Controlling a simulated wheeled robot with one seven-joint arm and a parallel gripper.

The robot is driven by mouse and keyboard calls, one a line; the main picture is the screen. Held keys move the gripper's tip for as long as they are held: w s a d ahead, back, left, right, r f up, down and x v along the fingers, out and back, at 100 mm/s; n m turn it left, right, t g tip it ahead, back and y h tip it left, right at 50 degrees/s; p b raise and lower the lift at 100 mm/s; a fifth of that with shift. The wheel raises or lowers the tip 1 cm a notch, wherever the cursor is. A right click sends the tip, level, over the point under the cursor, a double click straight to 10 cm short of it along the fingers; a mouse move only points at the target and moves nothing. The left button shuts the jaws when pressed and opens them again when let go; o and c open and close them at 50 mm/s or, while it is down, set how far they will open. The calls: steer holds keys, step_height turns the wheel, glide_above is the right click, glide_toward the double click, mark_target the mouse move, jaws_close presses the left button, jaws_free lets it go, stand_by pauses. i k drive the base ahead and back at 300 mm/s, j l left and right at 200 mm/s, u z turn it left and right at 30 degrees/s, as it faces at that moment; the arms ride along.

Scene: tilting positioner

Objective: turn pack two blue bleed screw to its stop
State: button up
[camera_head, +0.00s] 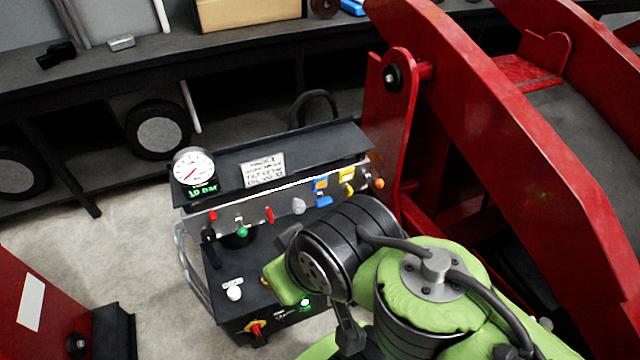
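The control console (225,285) stands left of my arm, with a sloped panel of coloured fittings along its upper front. A blue fitting (323,201), which looks like the blue bleed screw, sits on the right part of this panel, just below a blue label (321,184). Its marking is too small to read, so I cannot tell the pack number. My arm's wrist is just below and in front of it. My gripper's fingers are hidden behind the arm or out of frame.
A pressure gauge (193,167) with a green display reading about 10 bar stands at the console's left. A yellow knob (348,190) and orange knob (378,183) are right of the blue fitting. A red steel frame (400,140) rises close on the right.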

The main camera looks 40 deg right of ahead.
mark_target(322, 201)
steer(key=l+z, duration=0.1)
steer(key=z, duration=0.95)
steer(key=k+l, duration=0.05)
